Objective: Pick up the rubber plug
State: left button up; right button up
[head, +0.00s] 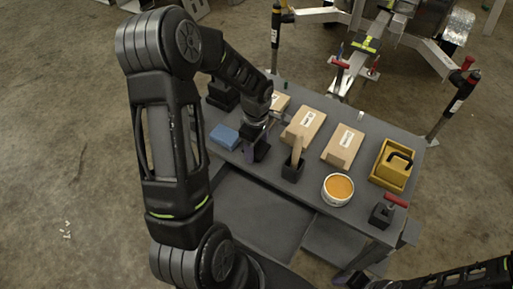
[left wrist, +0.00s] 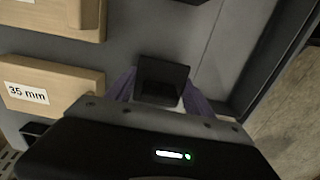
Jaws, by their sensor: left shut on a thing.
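My left gripper (head: 257,146) reaches down over the left part of the grey workbench in the head view. In the left wrist view its purple fingers (left wrist: 160,92) are shut on a small black block, which looks like the rubber plug (left wrist: 163,78). The plug sits between the two fingers, its lower part hidden by the gripper body. In the head view the plug cannot be clearly told from the dark gripper, nor whether it touches the bench. My right arm comes in at the lower right; its gripper (head: 357,279) is partly cut off and its jaws are unclear.
The workbench (head: 232,165) carries a blue block (head: 224,137), several cardboard boxes (head: 304,128), a wooden-handled block (head: 293,167), an orange-filled tin (head: 338,189), a yellow case (head: 392,166) and a red-handled block (head: 383,213). A trailer frame (head: 427,52) stands behind.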

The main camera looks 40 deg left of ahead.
pick_arm(q)
notch_tip(320, 180, up, 10)
jog(key=shift+f, duration=0.2)
dwell(0.6)
jog(key=w+d+r+m, duration=0.2)
jog(key=w+d+m, duration=0.3)
jog(key=d+m, duration=0.3)
jog(key=w+d+r+m, duration=0.2)
jog(key=w+d+m, duration=0.3)
jog(key=d+m, duration=0.3)
jog(key=m, duration=0.3)
jog(key=shift+d, duration=0.15)
